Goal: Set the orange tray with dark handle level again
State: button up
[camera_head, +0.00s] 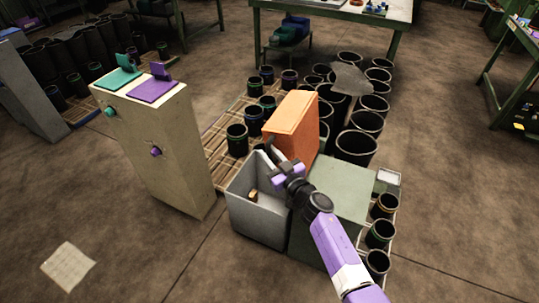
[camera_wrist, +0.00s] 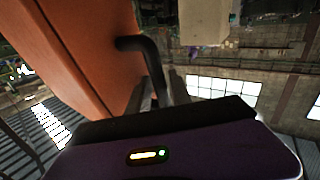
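The orange tray (camera_head: 290,136) stands steeply tilted behind the grey bin, its broad orange face toward the bin. In the wrist view its orange side (camera_wrist: 75,50) fills the left. Its dark bent handle (camera_wrist: 150,58) sticks out from that side. My gripper (camera_head: 271,153) is at the tray's lower left in the head view. In the wrist view the gripper's fingers (camera_wrist: 161,92) lie close on both sides of the handle and appear shut on it. The handle's far end is hidden between the fingers.
An open grey bin (camera_head: 248,213) with a small brown piece (camera_head: 253,195) inside is below my gripper. A green-grey box (camera_head: 338,190) stands to its right. A beige cabinet (camera_head: 160,150) is on the left. Several black sleeves (camera_head: 356,147) crowd behind and right.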

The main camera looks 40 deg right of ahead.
grip_shut()
dwell(1.4)
